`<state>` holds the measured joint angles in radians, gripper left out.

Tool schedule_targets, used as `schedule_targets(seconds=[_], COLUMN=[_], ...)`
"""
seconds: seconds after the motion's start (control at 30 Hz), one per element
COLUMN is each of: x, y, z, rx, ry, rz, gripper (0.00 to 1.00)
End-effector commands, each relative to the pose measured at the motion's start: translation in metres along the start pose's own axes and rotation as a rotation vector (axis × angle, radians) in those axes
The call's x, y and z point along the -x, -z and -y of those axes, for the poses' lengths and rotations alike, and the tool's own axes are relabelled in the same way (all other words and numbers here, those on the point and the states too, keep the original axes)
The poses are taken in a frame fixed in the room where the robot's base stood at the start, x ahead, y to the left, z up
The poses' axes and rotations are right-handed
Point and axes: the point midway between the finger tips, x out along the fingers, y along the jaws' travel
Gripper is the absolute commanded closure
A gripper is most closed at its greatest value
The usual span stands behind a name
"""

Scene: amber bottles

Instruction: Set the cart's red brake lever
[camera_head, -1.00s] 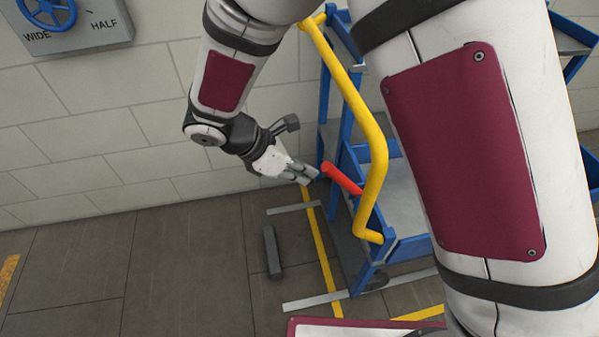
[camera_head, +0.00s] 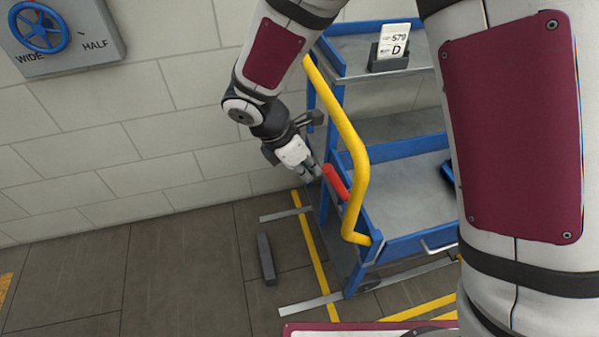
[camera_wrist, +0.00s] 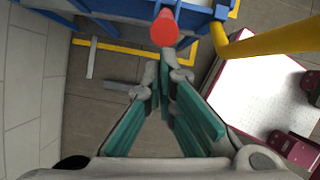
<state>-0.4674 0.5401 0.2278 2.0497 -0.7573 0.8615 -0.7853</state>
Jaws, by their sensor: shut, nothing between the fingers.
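The red brake lever (camera_head: 336,182) sticks out from the near left end of the blue cart (camera_head: 408,244), beside its yellow handrail (camera_head: 357,160). My gripper (camera_head: 314,172) is just left of the lever's free end, with its fingers pointing at it. In the wrist view the lever's round red end (camera_wrist: 164,29) is just beyond my fingertips (camera_wrist: 166,68). The fingertips are together with nothing between them. I cannot tell whether they touch the lever. The lever's base is hidden in the wrist view.
The yellow handrail stands close on the right of the lever. A tiled wall (camera_head: 150,140) is behind my forearm. A dark grey block (camera_head: 266,258) lies on the floor near yellow and grey strips. A card holder (camera_head: 389,59) stands on the cart's upper shelf.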

Motion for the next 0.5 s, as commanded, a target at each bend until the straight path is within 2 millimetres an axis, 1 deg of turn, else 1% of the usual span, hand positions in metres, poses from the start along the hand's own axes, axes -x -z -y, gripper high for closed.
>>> schedule_targets(seconds=[0.03, 0.2, 0.3, 0.5], x=[0.004, 0.004, 0.004, 0.002], y=[-0.009, -0.028, -0.038, -0.050], z=[0.003, 0.007, 0.008, 0.010], rx=[-0.006, -0.002, -0.001, -0.001], ry=[-0.002, 0.000, -0.001, -0.002], rz=[-0.020, -0.014, -0.014, -0.014], gripper=[1.00, 1.00, 1.00, 1.00])
